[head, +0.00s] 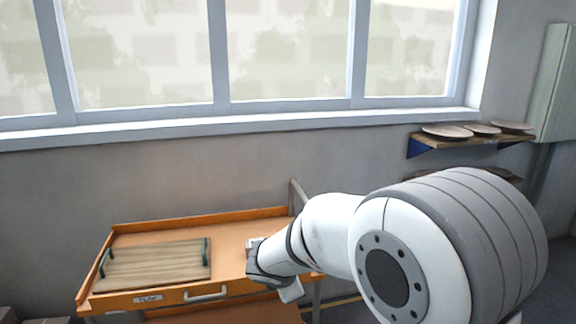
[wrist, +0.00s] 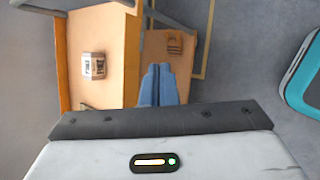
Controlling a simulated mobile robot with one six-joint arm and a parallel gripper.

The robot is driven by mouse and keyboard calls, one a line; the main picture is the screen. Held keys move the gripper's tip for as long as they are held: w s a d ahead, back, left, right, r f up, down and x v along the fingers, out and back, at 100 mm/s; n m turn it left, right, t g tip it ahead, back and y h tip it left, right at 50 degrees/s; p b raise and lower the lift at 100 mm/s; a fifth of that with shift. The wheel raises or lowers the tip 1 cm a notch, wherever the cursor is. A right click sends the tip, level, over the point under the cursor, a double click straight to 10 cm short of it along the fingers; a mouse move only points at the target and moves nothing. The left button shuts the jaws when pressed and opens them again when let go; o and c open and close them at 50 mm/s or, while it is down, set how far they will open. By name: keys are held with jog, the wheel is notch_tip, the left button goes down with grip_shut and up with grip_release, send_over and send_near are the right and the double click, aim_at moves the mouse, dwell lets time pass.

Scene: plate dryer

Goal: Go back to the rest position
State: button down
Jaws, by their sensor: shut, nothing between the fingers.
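My gripper (wrist: 158,85) shows in the wrist view with its two blue-grey fingers together and nothing between them. It points down at the edge of an orange-sided cart. In the head view my arm reaches out to the right part of that cart (head: 227,246), and its own wrist hides the fingertips. I cannot tell the exact height of the fingers above the cart.
A wooden tray with green handles (head: 155,265) lies on the cart's left part. Plates (head: 447,131) sit on a wall shelf (head: 470,142) at right. A teal-edged object (wrist: 300,75) stands at the wrist view's right.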

jog(key=s+d+r+m+g, duration=0.2)
jog(key=s+d+r+m, duration=0.2)
jog(key=s+d+m, duration=0.4)
jog(key=s+d+m+g+y, duration=0.1)
jog(key=s+d+m, duration=0.2)
jog(key=s+m, duration=0.3)
jog(key=s+d+r+m+g+y, duration=0.1)
jog(key=s+d+m+y, duration=0.1)
jog(key=s+m, duration=0.5)
jog(key=s+d, duration=0.1)
jog(key=s, duration=0.2)
jog(key=shift+r+m+g+p, duration=0.25)
jog(key=shift+m+g+p, duration=0.05)
jog(key=shift+p, duration=0.1)
